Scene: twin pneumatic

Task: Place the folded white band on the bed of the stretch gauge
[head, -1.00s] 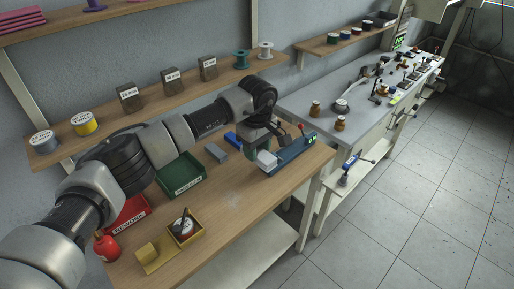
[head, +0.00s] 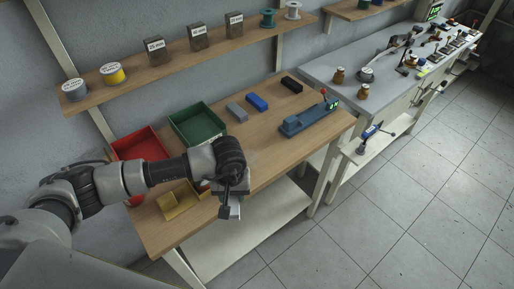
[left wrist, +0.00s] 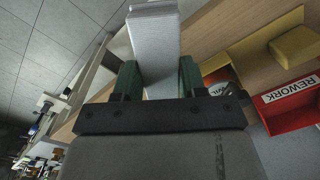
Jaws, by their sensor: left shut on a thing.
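The folded white band (left wrist: 155,45) is a pale block between the green fingers of my left gripper (left wrist: 158,78) in the left wrist view. My left gripper (head: 230,198) is shut on it. In the head view the band (head: 228,213) shows below the gripper, over the table's front edge. The stretch gauge (head: 309,119) is a long blue-grey device with a green display, at the right end of the table. Its bed is in view and bare. My gripper is well apart from it, to its left and nearer. My right gripper is not in view.
Grey (head: 237,112), blue (head: 257,103) and black (head: 292,85) blocks lie behind the gauge. A green bin (head: 199,124), a red bin (head: 140,143) and a yellow stand (head: 180,201) are at the left. The table between gripper and gauge is clear.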

